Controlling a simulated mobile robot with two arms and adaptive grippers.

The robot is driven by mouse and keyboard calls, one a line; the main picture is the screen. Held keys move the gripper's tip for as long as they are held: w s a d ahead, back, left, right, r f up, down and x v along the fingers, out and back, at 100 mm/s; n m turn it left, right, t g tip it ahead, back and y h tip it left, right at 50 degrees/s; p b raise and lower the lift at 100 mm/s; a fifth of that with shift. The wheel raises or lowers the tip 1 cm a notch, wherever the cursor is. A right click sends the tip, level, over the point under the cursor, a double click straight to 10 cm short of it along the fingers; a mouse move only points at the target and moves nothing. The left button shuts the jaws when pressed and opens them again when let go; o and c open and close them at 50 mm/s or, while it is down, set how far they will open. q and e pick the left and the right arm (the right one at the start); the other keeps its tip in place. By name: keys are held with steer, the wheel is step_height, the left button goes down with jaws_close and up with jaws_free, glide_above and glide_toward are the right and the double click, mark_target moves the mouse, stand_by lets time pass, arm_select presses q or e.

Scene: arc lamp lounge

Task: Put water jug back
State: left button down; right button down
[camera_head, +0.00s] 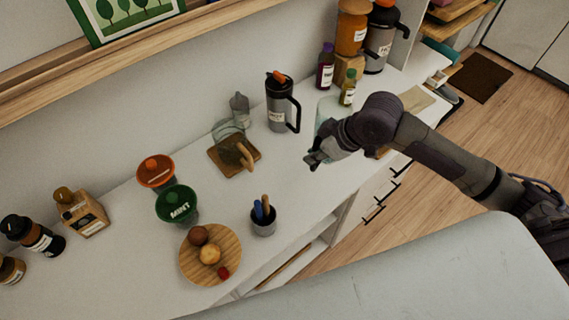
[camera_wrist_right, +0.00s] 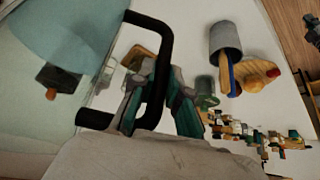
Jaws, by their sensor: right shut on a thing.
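The water jug (camera_head: 323,112) is a pale teal see-through vessel, partly hidden behind my right gripper in the head view. In the right wrist view its rounded body (camera_wrist_right: 70,35) fills the upper left, with a black handle (camera_wrist_right: 166,55) beside it. My right gripper (camera_head: 314,160) is at the near side of the jug. In the right wrist view my right gripper (camera_wrist_right: 160,100) has its fingers on either side of the handle, shut on it. I cannot tell whether the jug's base touches the counter. My left gripper is not in view.
A steel jug with an orange lid (camera_head: 279,104) stands left of the water jug. Small bottles (camera_head: 347,92), a large dispenser (camera_head: 380,42) and a wooden board (camera_head: 222,158) are nearby. A utensil cup (camera_head: 263,224) stands near the front edge. The counter (camera_head: 305,195) is clear between.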

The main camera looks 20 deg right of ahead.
steer(key=w+a+f+p, duration=0.4)
steer(key=w+a+f, duration=0.4)
steer(key=f, duration=0.2)
steer(key=shift+a+f, duration=0.2)
steer(key=shift+f, duration=0.2)
steer(key=c, duration=1.2)
jaws_free()
steer(key=shift+s+f, duration=0.1)
steer(key=shift+s, duration=0.05)
steer(key=shift+o, duration=0.2)
steer(key=b+v, duration=0.1)
steer(key=v, duration=1.1)
steer(key=shift+b, duration=0.3)
